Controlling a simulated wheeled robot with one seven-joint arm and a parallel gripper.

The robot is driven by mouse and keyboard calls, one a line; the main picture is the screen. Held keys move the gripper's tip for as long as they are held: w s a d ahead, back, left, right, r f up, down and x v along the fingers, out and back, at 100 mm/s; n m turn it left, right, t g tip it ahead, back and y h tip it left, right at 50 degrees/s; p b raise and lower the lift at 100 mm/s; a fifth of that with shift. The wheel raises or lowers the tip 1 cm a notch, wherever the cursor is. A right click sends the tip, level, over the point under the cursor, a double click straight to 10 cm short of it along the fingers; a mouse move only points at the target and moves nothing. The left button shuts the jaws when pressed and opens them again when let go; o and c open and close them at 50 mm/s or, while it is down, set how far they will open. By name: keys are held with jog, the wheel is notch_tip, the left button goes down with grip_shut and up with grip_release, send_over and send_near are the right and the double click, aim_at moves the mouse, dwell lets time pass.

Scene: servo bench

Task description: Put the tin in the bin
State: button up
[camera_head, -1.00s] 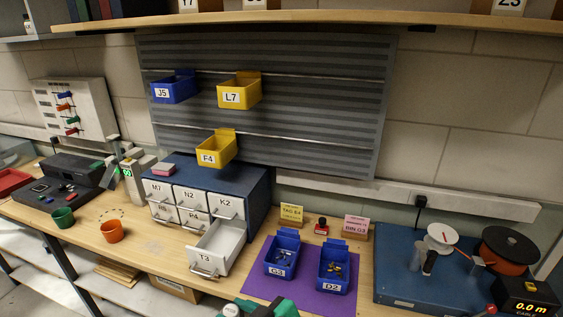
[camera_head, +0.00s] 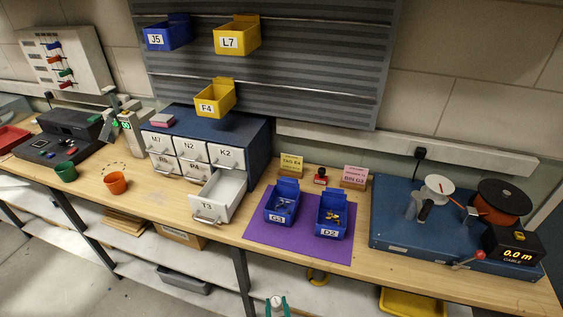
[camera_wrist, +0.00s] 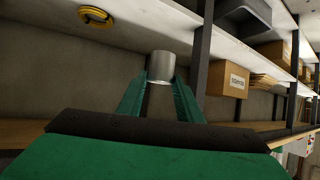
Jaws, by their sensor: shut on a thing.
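My gripper (camera_wrist: 160,80) is shut on a grey metal tin (camera_wrist: 161,66), holding it between its green fingers in the wrist view. In the head view the tin (camera_head: 277,301) shows as a small pale shape between the fingertips at the bottom edge, below the bench front. Two blue bins stand on a purple mat (camera_head: 258,232): the left one (camera_head: 281,219), whose label looks like G3, and the right one (camera_head: 331,229), labelled D2 or similar. Both hold small parts. A pink card (camera_head: 355,176) behind them appears to read BIN G3.
A drawer (camera_head: 218,196) labelled T3 stands open left of the mat. Blue and yellow bins hang on the grey rack (camera_head: 300,65). A cable station (camera_head: 400,240) fills the right end. Shelves with a cardboard box (camera_wrist: 235,80) and black uprights lie near my gripper below the bench.

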jog(key=shift+m+h, duration=0.8)
jog(key=f, duration=0.2)
jog(key=d+f, duration=0.1)
jog(key=f, duration=0.2)
jog(key=shift+w+d+f, duration=0.2)
jog(key=shift+d+f, duration=0.05)
jog(key=shift+f, duration=0.05)
